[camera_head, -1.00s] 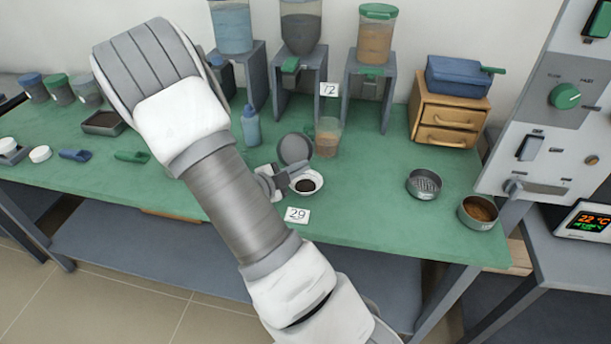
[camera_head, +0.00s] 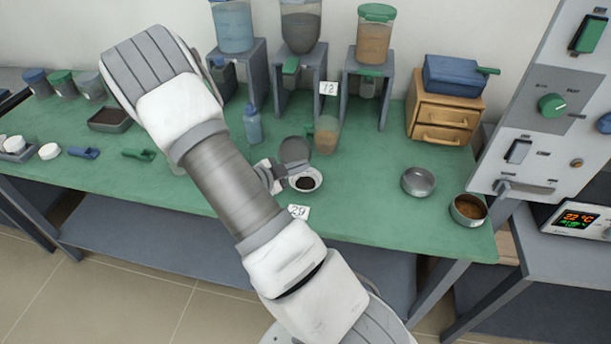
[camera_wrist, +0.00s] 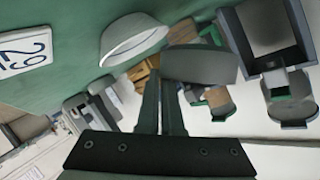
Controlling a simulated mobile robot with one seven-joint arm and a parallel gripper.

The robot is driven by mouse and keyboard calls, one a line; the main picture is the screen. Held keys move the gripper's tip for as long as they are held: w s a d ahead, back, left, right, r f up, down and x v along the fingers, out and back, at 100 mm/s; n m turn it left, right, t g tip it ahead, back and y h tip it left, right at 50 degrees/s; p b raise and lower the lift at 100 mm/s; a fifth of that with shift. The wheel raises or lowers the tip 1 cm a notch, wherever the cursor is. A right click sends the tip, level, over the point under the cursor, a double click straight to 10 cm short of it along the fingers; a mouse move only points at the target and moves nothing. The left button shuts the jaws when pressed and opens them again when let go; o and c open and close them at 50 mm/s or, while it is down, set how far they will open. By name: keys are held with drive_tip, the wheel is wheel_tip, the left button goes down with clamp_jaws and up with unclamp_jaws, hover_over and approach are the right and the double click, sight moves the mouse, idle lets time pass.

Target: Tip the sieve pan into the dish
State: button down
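The sieve pan (camera_head: 295,149) is a round grey pan, steeply tilted on edge just above and behind the white dish. It also shows in the wrist view (camera_wrist: 205,65) at the fingertips. The dish (camera_head: 316,182) stands on the green bench with a dark heap in it. In the wrist view the dish (camera_wrist: 132,40) is beside the pan, seen at a slant. My gripper (camera_head: 272,176) is at the pan's left edge, partly hidden by my forearm. In the wrist view its fingers (camera_wrist: 162,82) are close together on the pan. I cannot see whether the pan still holds anything.
A card marked 29 (camera_head: 298,211) lies in front of the dish. A beaker (camera_head: 327,135) and blue bottle (camera_head: 252,125) stand behind. A grey round pan (camera_head: 418,181) and a brown-filled pan (camera_head: 468,210) stand right, by the furnace (camera_head: 545,130). The bench between is clear.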

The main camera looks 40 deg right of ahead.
drive_tip(key=shift+w+r+n+g+p, duration=0.15)
drive_tip(key=shift+n+g+p, duration=0.25)
drive_tip(key=shift+p, duration=0.65)
drive_tip(key=shift+s+r+n+g+p, duration=0.1)
drive_tip(key=shift+r+n+g+p, duration=0.3)
drive_tip(key=shift+p, duration=0.65)
drive_tip(key=shift+f+n, duration=0.4)
drive_tip(key=shift+p, duration=0.35)
drive_tip(key=shift+w+r+n+g+y+p, duration=0.1)
drive_tip(key=shift+r+n+g+y+p, duration=0.2)
drive_tip(key=shift+p, duration=0.6)
drive_tip(key=shift+f+n+g+p, duration=0.3)
drive_tip(key=shift+n+g+p, duration=0.2)
drive_tip(key=shift+n+p, duration=0.15)
drive_tip(key=shift+r+p, duration=1.8)
drive_tip(key=shift+r, duration=0.75)
